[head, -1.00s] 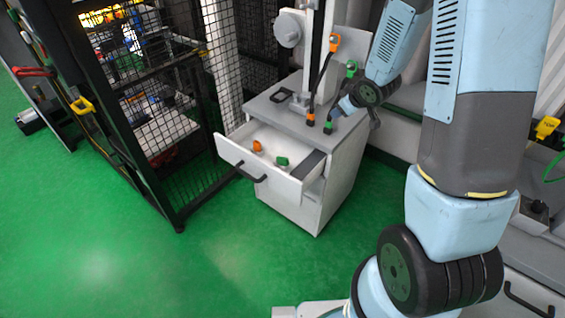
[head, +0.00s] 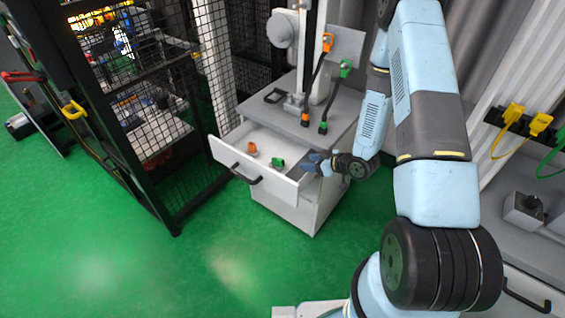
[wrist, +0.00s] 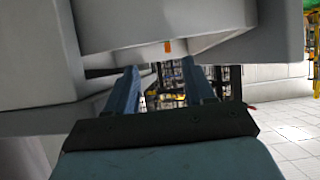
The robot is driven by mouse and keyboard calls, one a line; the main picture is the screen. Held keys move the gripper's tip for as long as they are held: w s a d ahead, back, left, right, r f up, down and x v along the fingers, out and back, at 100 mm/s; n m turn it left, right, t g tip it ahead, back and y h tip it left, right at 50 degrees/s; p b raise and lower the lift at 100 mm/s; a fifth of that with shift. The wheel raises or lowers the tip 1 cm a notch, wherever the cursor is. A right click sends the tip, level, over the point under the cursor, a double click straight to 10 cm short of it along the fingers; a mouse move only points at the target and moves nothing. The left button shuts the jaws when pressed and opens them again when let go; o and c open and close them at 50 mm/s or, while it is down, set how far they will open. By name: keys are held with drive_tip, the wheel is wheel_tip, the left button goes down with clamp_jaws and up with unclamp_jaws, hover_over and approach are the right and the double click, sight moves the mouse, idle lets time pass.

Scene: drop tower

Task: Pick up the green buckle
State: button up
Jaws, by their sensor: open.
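A small green buckle (head: 277,163) lies inside the open white drawer (head: 228,153); it cannot be made out in the wrist view. My gripper (head: 312,161) is at the right end of the drawer, to the right of the green buckle and apart from it in the picture. The gripper points left and its fingers are open and empty. In the wrist view the two blue fingers (wrist: 162,80) stand apart, close under large pale surfaces. Another green piece (head: 345,68) sits on the upright panel, with a dark cable.
An orange piece (head: 252,148) lies left of the green buckle in the drawer. The grey cabinet top (head: 342,112) above carries a post, a black frame (head: 275,96) and cables. A mesh cage (head: 150,130) stands left. Green floor in front is clear.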

drive_tip(key=shift+a+f, duration=0.15)
drive_tip(key=shift+f, duration=0.25)
approach(282, 161)
drive_tip(key=w+a+f, duration=0.2)
drive_tip(key=f, duration=0.1)
drive_tip(key=shift+w+a+f, duration=0.1)
drive_tip(key=shift+w, duration=0.25)
drive_tip(key=shift+w+a+f, duration=0.2)
drive_tip(key=shift+w+a, duration=0.15)
drive_tip(key=shift+a, duration=0.3)
drive_tip(key=shift+w+a+f, duration=0.25)
drive_tip(key=shift+w+a, duration=0.15)
drive_tip(key=shift+a, duration=0.25)
drive_tip(key=shift+w+a+f, duration=0.2)
drive_tip(key=shift+w+a, duration=0.15)
drive_tip(key=shift+a, duration=0.3)
drive_tip(key=shift+w+a+f, duration=0.25)
drive_tip(key=shift+w+a, duration=0.05)
drive_tip(key=shift+a, duration=0.05)
clamp_jaws()
